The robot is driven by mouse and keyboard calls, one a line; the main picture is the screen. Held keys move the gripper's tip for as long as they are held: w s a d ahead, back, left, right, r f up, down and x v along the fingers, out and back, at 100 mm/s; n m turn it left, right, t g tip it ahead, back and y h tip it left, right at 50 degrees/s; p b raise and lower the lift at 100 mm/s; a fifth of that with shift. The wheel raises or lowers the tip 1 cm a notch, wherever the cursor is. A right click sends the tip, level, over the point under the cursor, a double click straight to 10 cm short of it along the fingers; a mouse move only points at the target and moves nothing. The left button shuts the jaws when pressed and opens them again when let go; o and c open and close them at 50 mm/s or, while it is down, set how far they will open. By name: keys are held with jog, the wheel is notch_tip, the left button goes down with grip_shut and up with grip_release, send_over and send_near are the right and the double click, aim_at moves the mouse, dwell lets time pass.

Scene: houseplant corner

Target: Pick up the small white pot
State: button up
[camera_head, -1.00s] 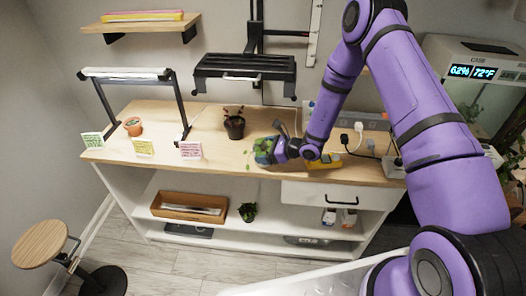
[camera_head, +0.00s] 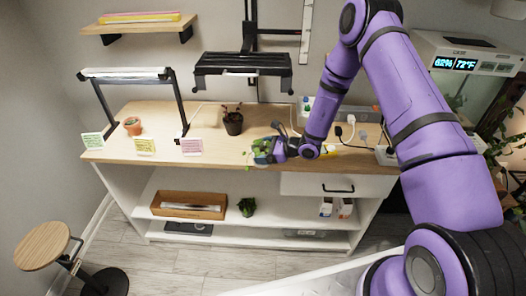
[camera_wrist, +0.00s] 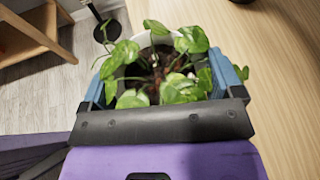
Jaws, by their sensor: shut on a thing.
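The small white pot (camera_wrist: 168,38) holds a leafy green plant (camera_wrist: 160,68); its pale rim shows between the leaves in the wrist view. My gripper (camera_wrist: 160,78) has its blue fingers on either side of the pot and is shut on it. In the head view the plant (camera_head: 262,147) and my gripper (camera_head: 270,152) are at the front middle of the wooden desk (camera_head: 215,160). Leaves and fingers hide most of the pot, and I cannot tell whether its base touches the desktop.
A dark pot (camera_head: 233,123) with a reddish plant stands behind, to the left. A power strip (camera_head: 350,117) with plugs lies at the back right. A stool (camera_head: 42,245) stands front left.

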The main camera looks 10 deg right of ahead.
jog(key=o, duration=0.9)
jog(key=v, duration=1.1)
